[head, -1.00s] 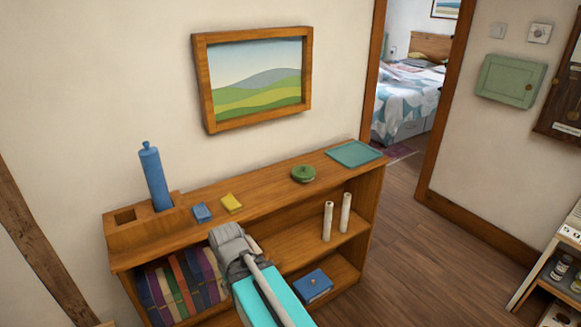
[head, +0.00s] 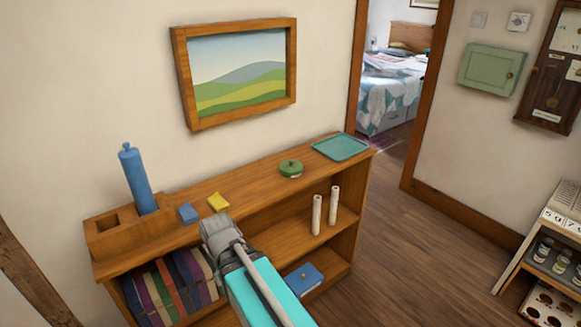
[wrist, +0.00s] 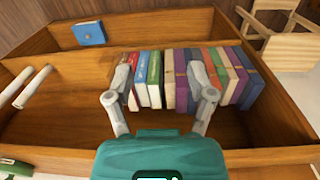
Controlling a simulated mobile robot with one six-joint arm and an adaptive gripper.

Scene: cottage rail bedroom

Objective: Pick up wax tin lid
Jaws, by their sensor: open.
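The green round wax tin (head: 291,171) stands on top of the wooden bookcase, right of its middle. Its lid (head: 291,164) is on it, with a small knob on top. In the wrist view, part of a green round thing (wrist: 14,169), likely the tin, shows at the lower left edge. My gripper (wrist: 160,97) is open and empty, its two fingers spread in front of the row of books. It is apart from the tin, which lies off to its side.
On the bookcase top are a teal tray (head: 341,147), a yellow block (head: 218,202), a small blue block (head: 188,213) and a tall blue cylinder (head: 138,180) in a wooden holder. Two white rolls (head: 317,215) and a blue box (head: 304,279) sit on lower shelves.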

